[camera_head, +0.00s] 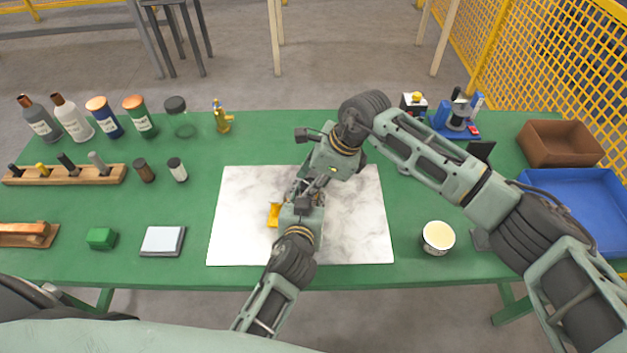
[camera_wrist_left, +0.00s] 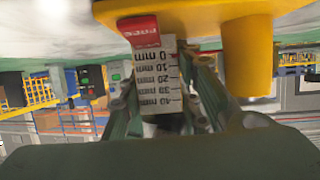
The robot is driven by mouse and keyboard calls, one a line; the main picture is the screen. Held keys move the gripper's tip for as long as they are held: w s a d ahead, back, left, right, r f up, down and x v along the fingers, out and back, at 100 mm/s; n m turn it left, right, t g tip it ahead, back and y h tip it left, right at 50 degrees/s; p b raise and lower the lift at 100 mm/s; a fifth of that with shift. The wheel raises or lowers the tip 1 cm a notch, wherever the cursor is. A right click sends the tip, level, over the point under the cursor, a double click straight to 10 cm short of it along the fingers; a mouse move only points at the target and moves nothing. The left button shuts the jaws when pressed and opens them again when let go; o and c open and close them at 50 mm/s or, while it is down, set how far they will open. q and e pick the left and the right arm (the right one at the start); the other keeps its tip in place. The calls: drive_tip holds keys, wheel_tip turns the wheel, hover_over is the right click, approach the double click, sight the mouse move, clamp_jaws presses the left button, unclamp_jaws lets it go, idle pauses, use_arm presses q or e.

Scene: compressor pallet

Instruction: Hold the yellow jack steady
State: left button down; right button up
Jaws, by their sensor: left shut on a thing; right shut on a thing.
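The yellow jack (camera_head: 273,214) is over the white marble-like mat (camera_head: 235,235), at the left side of my left gripper (camera_head: 302,198). In the left wrist view a large yellow body (camera_wrist_left: 205,20) fills the top, close to the camera. A white scale marked in millimetres (camera_wrist_left: 157,82), with a red label at its top, shows between the finger links. My left gripper is shut on the yellow jack; the contact is mostly hidden. My right gripper (camera_head: 308,187) reaches down to the same spot from behind. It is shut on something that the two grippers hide.
Bottles (camera_head: 72,117) and a wooden rack (camera_head: 65,174) stand at the left of the green table. A cream-topped tub (camera_head: 438,237) stands near my right arm. A brown box (camera_head: 558,144) and a blue tray (camera_head: 575,205) are at the right. The mat around the grippers is clear.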

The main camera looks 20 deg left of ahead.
drive_tip(key=shift+s+a+f+m+t, duration=0.15)
drive_tip(key=shift+s+m, duration=0.1)
drive_tip(key=shift+m, duration=0.25)
drive_tip(key=shift+s+a+r+m+t, duration=0.15)
drive_tip(key=shift+s+m, duration=0.1)
drive_tip(key=shift+m, duration=0.25)
drive_tip(key=shift+f, duration=0.1)
drive_tip(key=o, duration=1)
drive_tip(key=shift+o, duration=0.2)
drive_tip(key=shift+w, duration=0.15)
drive_tip(key=shift+w+d+r, duration=0.1)
drive_tip(key=shift+d+r, duration=0.05)
drive_tip(key=shift+r, duration=0.05)
drive_tip(key=v, duration=1.1)
drive_tip(key=shift+s+r, duration=0.2)
drive_tip(key=shift+r, duration=0.1)
drive_tip(key=shift+d, duration=0.1)
